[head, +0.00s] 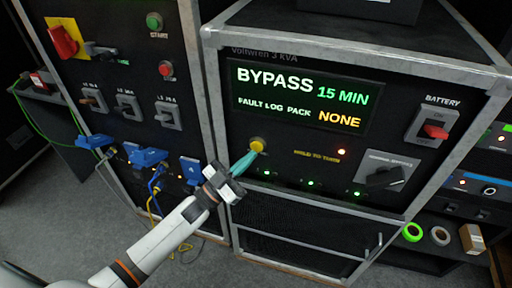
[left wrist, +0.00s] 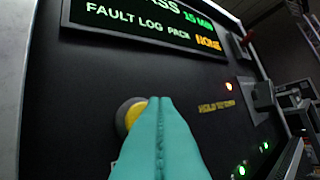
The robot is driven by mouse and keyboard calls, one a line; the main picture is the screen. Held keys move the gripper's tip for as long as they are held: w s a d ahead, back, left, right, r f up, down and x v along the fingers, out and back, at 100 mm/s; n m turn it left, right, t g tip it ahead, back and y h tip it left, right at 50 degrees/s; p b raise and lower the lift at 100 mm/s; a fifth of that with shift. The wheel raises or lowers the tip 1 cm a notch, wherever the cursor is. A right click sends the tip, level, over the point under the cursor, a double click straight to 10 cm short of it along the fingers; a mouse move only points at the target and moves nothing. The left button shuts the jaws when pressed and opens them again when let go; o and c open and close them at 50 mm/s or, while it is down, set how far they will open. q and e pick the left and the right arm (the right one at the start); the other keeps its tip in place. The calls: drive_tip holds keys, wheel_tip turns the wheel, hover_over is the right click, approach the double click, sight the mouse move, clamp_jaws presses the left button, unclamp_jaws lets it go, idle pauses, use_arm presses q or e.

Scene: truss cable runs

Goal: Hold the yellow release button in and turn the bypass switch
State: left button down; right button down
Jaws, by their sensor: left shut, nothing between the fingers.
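The yellow release button (head: 257,144) is on the black front panel of the power unit, below the display. It also shows in the left wrist view (left wrist: 130,114), partly covered by my fingers. My left gripper (head: 250,154) is shut and empty, its teal fingertips at the button; in the left wrist view the closed tips (left wrist: 160,101) overlap the button's right side. I cannot tell how far the button is pressed in. The bypass switch (head: 385,178), a black knob on a grey plate, is at the panel's lower right, with no gripper on it. My right gripper is not in view.
The display (head: 300,97) reads BYPASS, 15 MIN and fault log pack NONE. A red battery switch (head: 436,131) is at the upper right. Small lights line the panel. A breaker rack (head: 125,80) with blue plugs stands left. The floor has loose cables.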

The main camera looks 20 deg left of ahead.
use_arm(q)
drive_tip(key=shift+w, duration=0.1)
idle(0.3)
drive_tip(key=shift+w, duration=0.35)
